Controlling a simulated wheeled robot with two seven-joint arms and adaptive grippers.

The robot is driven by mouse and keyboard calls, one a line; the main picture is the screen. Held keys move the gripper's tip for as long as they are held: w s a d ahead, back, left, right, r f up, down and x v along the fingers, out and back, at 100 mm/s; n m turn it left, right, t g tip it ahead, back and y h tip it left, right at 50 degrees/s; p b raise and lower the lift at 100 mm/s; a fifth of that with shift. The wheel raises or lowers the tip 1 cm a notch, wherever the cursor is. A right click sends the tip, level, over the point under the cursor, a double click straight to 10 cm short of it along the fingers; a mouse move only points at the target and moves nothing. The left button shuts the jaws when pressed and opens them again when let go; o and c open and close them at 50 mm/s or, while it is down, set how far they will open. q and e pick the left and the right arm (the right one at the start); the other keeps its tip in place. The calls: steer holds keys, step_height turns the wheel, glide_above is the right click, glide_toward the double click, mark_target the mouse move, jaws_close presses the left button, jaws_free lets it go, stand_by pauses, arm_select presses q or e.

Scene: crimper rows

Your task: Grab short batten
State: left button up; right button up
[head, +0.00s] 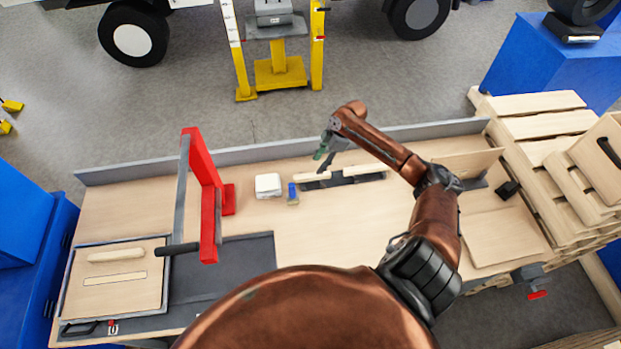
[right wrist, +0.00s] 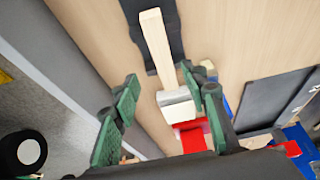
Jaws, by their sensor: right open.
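A short pale wooden batten (head: 312,177) lies on a dark strip (head: 345,180) at the middle of the bench, with a second pale batten (head: 364,170) to its right on the same strip. My right gripper (head: 323,162) is open and empty, just above the left batten's area. In the right wrist view, a batten (right wrist: 157,48) lies on the dark strip, and its near end is seen between the green-padded fingers of the gripper (right wrist: 160,92). I see no contact; the height gap is hard to judge. My left gripper is not in view.
A white block (head: 268,185) and a small blue-and-yellow item (head: 292,193) sit left of the strip. A red frame (head: 206,195) stands further left. A low grey rail (head: 255,156) runs along the back.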

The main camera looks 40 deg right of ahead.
mark_target(313, 175)
steer(key=x, duration=0.3)
steer(key=p+x, duration=0.1)
steer(key=x, duration=0.2)
steer(key=shift+s+a+f, duration=0.15)
steer(key=shift+s+a, duration=0.05)
steer(key=shift+w+a+f, duration=0.1)
steer(key=shift+f, duration=0.3)
steer(key=shift+c, duration=0.2)
jaws_close()
